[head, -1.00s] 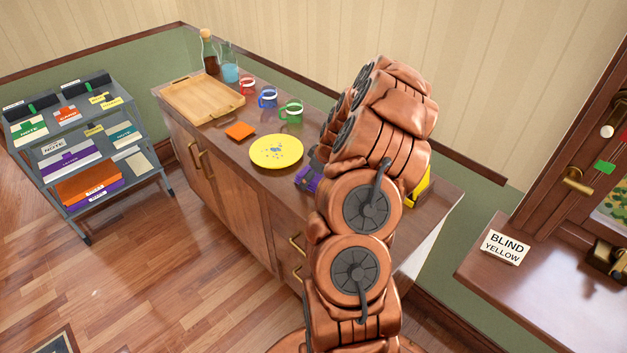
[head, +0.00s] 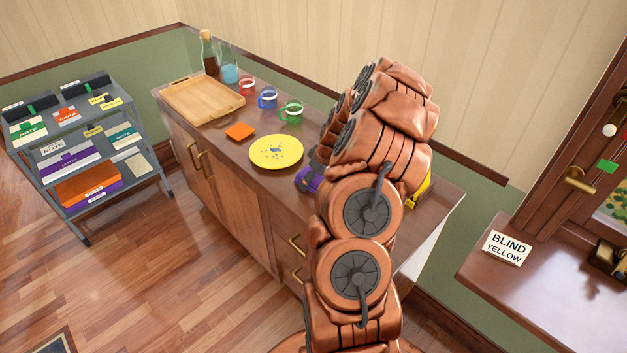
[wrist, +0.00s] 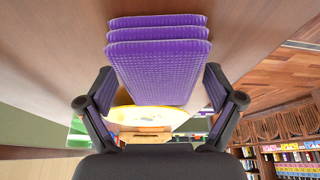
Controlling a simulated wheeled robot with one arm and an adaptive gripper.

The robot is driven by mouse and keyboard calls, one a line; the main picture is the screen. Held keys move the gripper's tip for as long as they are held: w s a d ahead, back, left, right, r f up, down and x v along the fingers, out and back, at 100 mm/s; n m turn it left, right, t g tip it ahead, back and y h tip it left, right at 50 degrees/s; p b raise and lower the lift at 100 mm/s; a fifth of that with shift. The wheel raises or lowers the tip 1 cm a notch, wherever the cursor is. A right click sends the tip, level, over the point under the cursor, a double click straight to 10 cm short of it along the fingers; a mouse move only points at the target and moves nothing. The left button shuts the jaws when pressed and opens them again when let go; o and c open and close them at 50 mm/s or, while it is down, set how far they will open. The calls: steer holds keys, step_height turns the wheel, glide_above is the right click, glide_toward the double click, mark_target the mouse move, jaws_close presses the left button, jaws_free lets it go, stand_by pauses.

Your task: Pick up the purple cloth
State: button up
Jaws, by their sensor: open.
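The purple cloth (wrist: 158,65) is a folded, textured stack of several layers. It fills the upper middle of the wrist view, between the two fingers of my gripper (wrist: 160,82). The fingers are open, one on each side of the cloth; I cannot tell whether either touches it. In the head view a small part of the purple cloth (head: 307,181) shows on the cabinet top, right of the yellow plate. My arm hides the rest of it and most of the gripper.
The yellow plate (head: 276,152) lies close left of the cloth. An orange cloth (head: 240,131), several mugs, a wooden tray (head: 203,99) and bottles stand farther along the cabinet. A yellow object (head: 422,190) shows behind my arm.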

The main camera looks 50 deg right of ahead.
steer(key=c, duration=1.2)
steer(key=shift+r+p, duration=0.25)
steer(key=shift+p, duration=0.15)
steer(key=shift+c, duration=0.2)
steer(key=shift+r+p, duration=0.15)
steer(key=shift+p, duration=0.2)
steer(key=shift+r+b, duration=1.1)
steer(key=shift+r, duration=0.4)
steer(key=s+a+r+b, duration=0.1)
steer(key=s+a+b, duration=0.2)
steer(key=a, duration=1.2)
steer(key=shift+s+a+r+b, duration=0.15)
steer(key=shift+a+r+b, duration=0.2)
steer(key=shift+b, duration=0.4)
